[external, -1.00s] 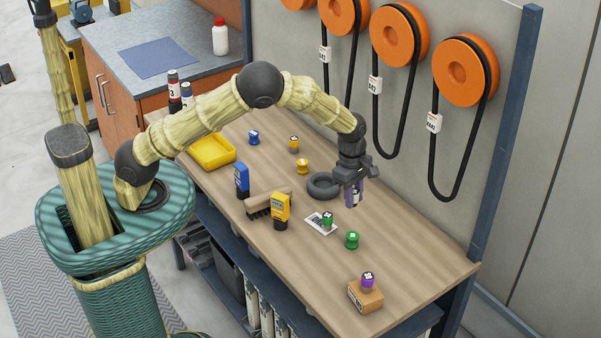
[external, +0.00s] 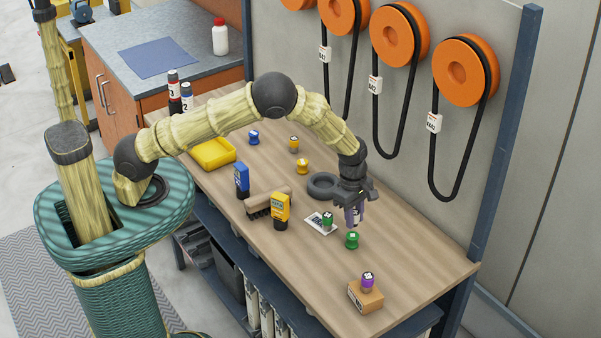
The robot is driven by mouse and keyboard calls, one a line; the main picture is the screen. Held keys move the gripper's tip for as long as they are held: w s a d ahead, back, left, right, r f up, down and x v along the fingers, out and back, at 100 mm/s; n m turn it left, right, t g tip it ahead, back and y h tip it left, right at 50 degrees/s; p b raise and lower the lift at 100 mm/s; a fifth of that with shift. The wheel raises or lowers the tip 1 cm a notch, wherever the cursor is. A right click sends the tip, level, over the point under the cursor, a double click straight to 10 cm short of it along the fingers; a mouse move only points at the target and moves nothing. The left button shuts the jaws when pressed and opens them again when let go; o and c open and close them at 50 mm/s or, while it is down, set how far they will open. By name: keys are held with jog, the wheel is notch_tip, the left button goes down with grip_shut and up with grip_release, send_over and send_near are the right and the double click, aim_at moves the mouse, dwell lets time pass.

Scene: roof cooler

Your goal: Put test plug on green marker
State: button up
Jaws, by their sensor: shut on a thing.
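My gripper (external: 356,205) is shut on a small purple-grey cylinder with a pale patch (external: 356,217), apparently the test plug; the fingers hide part of it. It hangs upright just above a green spool-shaped piece (external: 352,241), apparently the green marker. From this angle I cannot tell whether the two touch. Another green piece with a white-marked top (external: 327,219) stands on a white printed card (external: 318,226) just left of the gripper.
The bench's right end (external: 430,255) is clear.

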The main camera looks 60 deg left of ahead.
jog(key=shift+f+p, duration=0.45)
jog(key=shift+f, duration=1.4)
jog(key=shift+f, duration=0.2)
jog(key=o, duration=1)
jog(key=shift+r, duration=0.1)
jog(key=r, duration=0.4)
jog(key=a+r+b, duration=0.1)
jog(key=r, duration=0.3)
jog(key=r+b, duration=0.1)
jog(key=r, duration=0.3)
jog(key=shift+s+a, duration=0.15)
jog(key=shift+a, duration=0.1)
jog(key=shift+r, duration=0.1)
